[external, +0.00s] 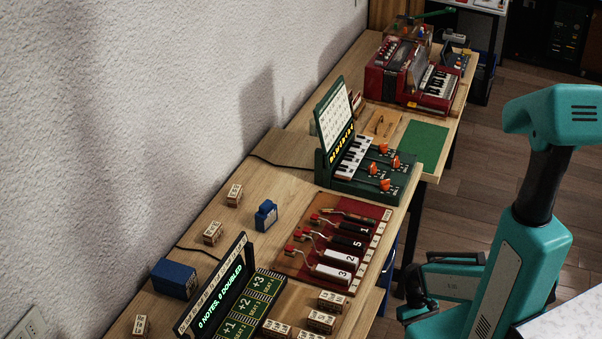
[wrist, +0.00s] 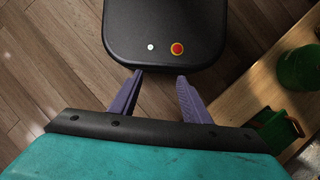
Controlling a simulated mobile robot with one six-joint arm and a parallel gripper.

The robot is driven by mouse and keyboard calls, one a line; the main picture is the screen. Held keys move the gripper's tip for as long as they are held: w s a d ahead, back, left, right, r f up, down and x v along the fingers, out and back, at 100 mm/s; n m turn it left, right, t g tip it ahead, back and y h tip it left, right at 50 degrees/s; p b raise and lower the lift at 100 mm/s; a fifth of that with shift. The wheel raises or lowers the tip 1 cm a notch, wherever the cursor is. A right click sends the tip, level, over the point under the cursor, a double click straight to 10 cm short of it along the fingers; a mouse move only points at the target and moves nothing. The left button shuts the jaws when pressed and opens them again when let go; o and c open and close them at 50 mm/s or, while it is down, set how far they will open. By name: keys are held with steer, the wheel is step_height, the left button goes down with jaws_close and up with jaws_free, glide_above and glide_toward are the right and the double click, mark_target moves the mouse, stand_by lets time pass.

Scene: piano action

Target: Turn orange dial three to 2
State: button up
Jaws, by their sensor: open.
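A green piano-action unit (external: 352,183) stands on the bench in the external view, with a small white keyboard and a raised panel behind it. Several orange dials sit on its deck: a front one (external: 385,184), a middle one (external: 395,163) and a back one (external: 383,148). Their numbers and pointer settings are too small to read. In the wrist view, my gripper (wrist: 157,88) is open and empty, its two purple fingers apart over my own dark base. It is away from the dials. A green part with an orange piece (wrist: 297,128) shows at the right edge there.
A red accordion (external: 412,78) stands farther back on the bench. A dark red board (external: 335,245) with numbered black and white blocks lies nearer, beside a display (external: 215,285) and several wooden blocks.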

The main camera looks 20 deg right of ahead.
steer(key=w+d+r+m+t+h+b, duration=0.1)
steer(key=w+d+r+m+t+b, duration=0.15)
steer(key=w+d+r, duration=0.45)
steer(key=w+d+r+m+t+b, duration=0.1)
steer(key=w+d+r+m, duration=0.15)
steer(key=w+d, duration=0.9)
steer(key=w+d+r+m+t+h+b, duration=0.1)
steer(key=w+d+r+m+t+b, duration=0.25)
steer(key=w, duration=0.85)
steer(key=w+d+r+n+h+p, duration=0.1)
steer(key=w+d+r+p, duration=0.1)
steer(key=w+r, duration=0.75)
steer(key=w+d+r+h+p, duration=0.15)
steer(key=w+r, duration=0.45)
steer(key=r, duration=0.7)
steer(key=w+a+r+y+p, duration=0.15)
steer(key=a+r, duration=0.25)
steer(key=r, duration=0.4)
steer(key=w+a+r+y, duration=0.1)
steer(key=w+a+r, duration=0.2)
steer(key=r, duration=0.4)
steer(key=s+a+g+y, duration=0.2)
steer(key=a, duration=0.3)
steer(key=shift+s+a+m+b, duration=0.15)
steer(key=shift+a+m+b, duration=0.2)
